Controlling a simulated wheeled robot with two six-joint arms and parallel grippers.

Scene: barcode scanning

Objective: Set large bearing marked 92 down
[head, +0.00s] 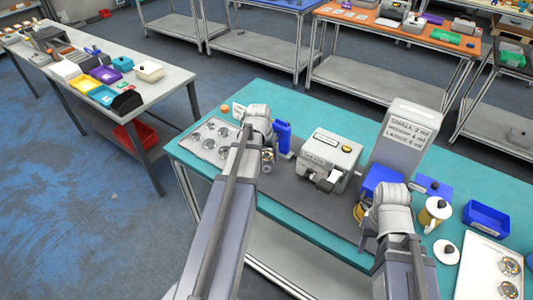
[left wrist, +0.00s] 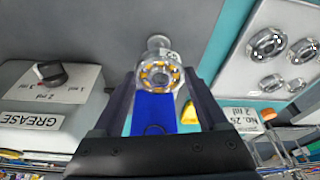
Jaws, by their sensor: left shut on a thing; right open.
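The large bearing (left wrist: 160,75), a shiny metal ring with amber balls, is held between the fingers of my left gripper (left wrist: 158,85). A small pale tag shows at its upper edge, too small to read surely. I cannot tell whether the bearing touches the mat. My right gripper (head: 367,238) is open near the mat's right end, partly hidden by its arm.
A tray (head: 194,145) with several bearings stands left of my left gripper. The grease machine (head: 330,160) and a sign (head: 412,125) stand behind the mat (head: 305,205). A blue bin (head: 485,220), yellow pot (head: 434,215) and second tray (head: 480,265) are right. The mat's middle front is clear.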

